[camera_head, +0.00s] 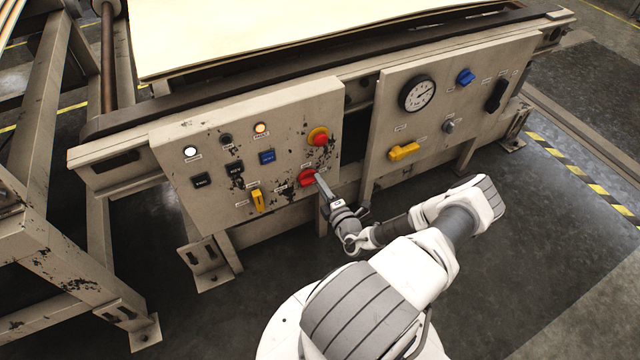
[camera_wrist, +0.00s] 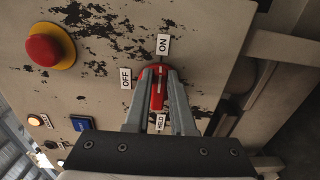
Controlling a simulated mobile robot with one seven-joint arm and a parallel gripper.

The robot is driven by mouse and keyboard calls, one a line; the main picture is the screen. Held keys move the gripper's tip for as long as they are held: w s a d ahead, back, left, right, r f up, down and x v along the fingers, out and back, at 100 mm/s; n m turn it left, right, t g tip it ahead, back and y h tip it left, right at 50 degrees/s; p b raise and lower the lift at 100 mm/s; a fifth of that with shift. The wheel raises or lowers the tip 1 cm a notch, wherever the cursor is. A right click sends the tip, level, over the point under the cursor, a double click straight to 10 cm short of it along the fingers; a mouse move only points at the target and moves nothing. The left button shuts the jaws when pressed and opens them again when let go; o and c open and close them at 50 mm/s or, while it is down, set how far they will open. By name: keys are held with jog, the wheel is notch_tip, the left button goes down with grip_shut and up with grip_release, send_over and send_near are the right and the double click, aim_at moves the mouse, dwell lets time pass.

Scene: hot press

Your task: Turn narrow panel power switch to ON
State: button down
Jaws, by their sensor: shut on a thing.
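The red power switch (camera_head: 307,177) is at the lower right of the left panel (camera_head: 225,135). In the wrist view the red switch (camera_wrist: 156,85) has an ON label (camera_wrist: 163,45) above it, an OFF label (camera_wrist: 126,78) to its left and a third small label (camera_wrist: 160,122) below. Its red handle stands nearly upright in that picture, its upper end close to ON. My gripper (camera_wrist: 158,82) is shut on the handle, one finger on each side. In the head view my gripper (camera_head: 319,180) reaches it from below right; the fingers partly hide the switch.
A red emergency button on yellow (camera_head: 318,137) sits above the switch. A yellow handle (camera_head: 258,200), blue button (camera_head: 267,157) and lamps (camera_head: 190,152) are to the left. The right panel (camera_head: 445,95) carries a gauge (camera_head: 418,94) and a yellow lever (camera_head: 403,152). Open floor (camera_head: 540,260) lies right.

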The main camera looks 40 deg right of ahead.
dwell(0.3)
jog(key=c, duration=0.8)
grip_release()
jog(key=shift+o, duration=0.2)
jog(key=shift+s, duration=0.15)
